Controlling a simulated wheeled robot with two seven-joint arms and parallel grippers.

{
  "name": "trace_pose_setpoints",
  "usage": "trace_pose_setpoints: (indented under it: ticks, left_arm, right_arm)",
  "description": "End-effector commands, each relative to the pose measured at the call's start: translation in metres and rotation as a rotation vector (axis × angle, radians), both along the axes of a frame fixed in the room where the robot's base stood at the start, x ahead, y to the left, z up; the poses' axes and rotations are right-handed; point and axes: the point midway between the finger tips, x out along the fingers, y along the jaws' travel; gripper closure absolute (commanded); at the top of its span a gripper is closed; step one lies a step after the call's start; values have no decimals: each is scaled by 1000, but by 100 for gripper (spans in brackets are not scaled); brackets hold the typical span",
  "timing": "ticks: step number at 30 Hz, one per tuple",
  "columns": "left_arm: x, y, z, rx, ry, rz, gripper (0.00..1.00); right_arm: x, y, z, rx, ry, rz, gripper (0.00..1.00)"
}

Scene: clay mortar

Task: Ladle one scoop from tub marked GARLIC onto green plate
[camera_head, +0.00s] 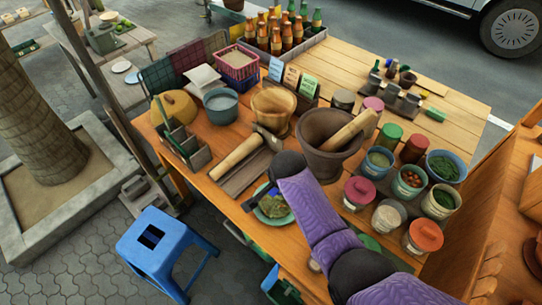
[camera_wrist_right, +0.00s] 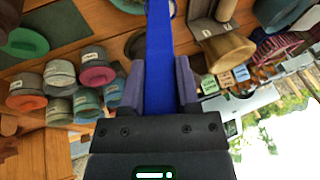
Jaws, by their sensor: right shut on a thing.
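The green plate (camera_head: 287,218) lies near the table's front edge, with something brownish-green on it; I cannot tell what. My right arm reaches over it from the lower right and hides part of it. In the right wrist view my right gripper (camera_wrist_right: 159,88) is shut on a long blue handle (camera_wrist_right: 160,45), apparently the ladle's; its far end is out of view. Open tubs with pale (camera_head: 379,160), red-brown (camera_head: 411,180) and green (camera_head: 443,200) contents stand right of the mortar. Their labels are too small to read, so I cannot tell which is GARLIC. My left gripper is not in view.
A large brown mortar with pestle (camera_head: 322,150) stands behind the plate. A wooden rolling-pin-like piece (camera_head: 236,158) lies left. A blue stool (camera_head: 165,243) stands in front.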

Motion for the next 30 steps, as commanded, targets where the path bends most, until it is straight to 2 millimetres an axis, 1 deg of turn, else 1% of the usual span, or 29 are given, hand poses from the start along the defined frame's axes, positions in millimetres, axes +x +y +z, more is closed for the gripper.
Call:
trace_pose_setpoints:
  ticks: [1,3,4,5,9,12,18,24,30]
  left_arm:
    - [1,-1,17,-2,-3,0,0]
    - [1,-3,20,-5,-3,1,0]
    - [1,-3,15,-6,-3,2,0]
    - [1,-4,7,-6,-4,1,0]
    - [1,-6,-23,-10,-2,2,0]
    - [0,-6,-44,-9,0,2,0]
    - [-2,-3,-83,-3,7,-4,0]
    - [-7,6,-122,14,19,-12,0]
    - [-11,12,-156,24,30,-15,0]
  right_arm:
    - [-7,-9,6,33,-26,-3,100]
    - [-15,-20,-1,101,-78,-2,100]
    - [-18,-25,-7,130,-100,-2,100]
    - [-20,-28,-16,160,-121,-2,100]
    - [-33,-45,-40,293,-222,1,100]
    - [-39,-53,-50,365,-275,0,100]
    - [-50,-67,-63,478,-358,2,100]
    - [-55,-74,-81,583,-433,1,100]
    - [-59,-81,-94,664,-493,1,100]
